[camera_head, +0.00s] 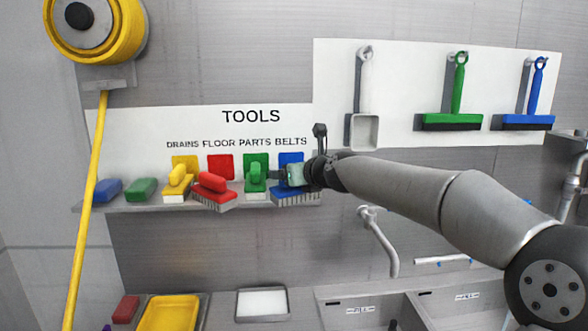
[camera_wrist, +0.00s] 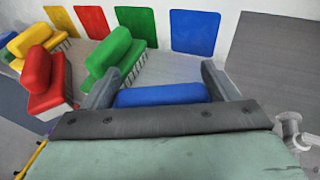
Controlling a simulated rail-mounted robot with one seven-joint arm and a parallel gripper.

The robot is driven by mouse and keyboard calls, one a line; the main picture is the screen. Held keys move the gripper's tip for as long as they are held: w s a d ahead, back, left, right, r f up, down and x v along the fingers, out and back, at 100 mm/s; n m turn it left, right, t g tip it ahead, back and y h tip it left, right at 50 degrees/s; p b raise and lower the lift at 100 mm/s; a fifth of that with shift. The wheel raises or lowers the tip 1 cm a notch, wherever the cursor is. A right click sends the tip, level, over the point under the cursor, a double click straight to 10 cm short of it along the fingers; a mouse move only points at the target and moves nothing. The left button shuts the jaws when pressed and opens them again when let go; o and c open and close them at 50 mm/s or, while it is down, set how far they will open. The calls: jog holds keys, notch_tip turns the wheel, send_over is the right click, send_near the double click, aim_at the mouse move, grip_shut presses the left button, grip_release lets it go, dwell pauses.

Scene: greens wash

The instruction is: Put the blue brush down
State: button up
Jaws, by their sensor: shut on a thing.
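The blue brush (camera_head: 296,198) is at the right end of the wall shelf (camera_head: 130,207), in front of the blue square (camera_head: 291,158) on the tools board. Its bristles point down at shelf level; I cannot tell if they touch the shelf. My gripper (camera_head: 285,176) is shut on the brush's upper part. In the wrist view the blue handle (camera_wrist: 162,95) sits between the two grey fingers, and the gripper body hides the rest.
A green brush (camera_head: 256,177) stands close on the left, with a red brush (camera_head: 212,190) and a yellow brush (camera_head: 178,181) beyond. Blue (camera_head: 108,190) and green (camera_head: 141,189) pads lie farther left. A faucet (camera_head: 380,240) is below right.

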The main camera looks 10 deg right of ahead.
jog(key=shift+f, duration=0.1)
jog(key=o, duration=1.1)
jog(key=shift+c, duration=0.2)
jog(key=shift+s+d, duration=0.15)
jog(key=shift+s, duration=0.1)
jog(key=b+v, duration=0.3)
jog(key=v, duration=0.8)
jog(key=shift+s+r, duration=0.2)
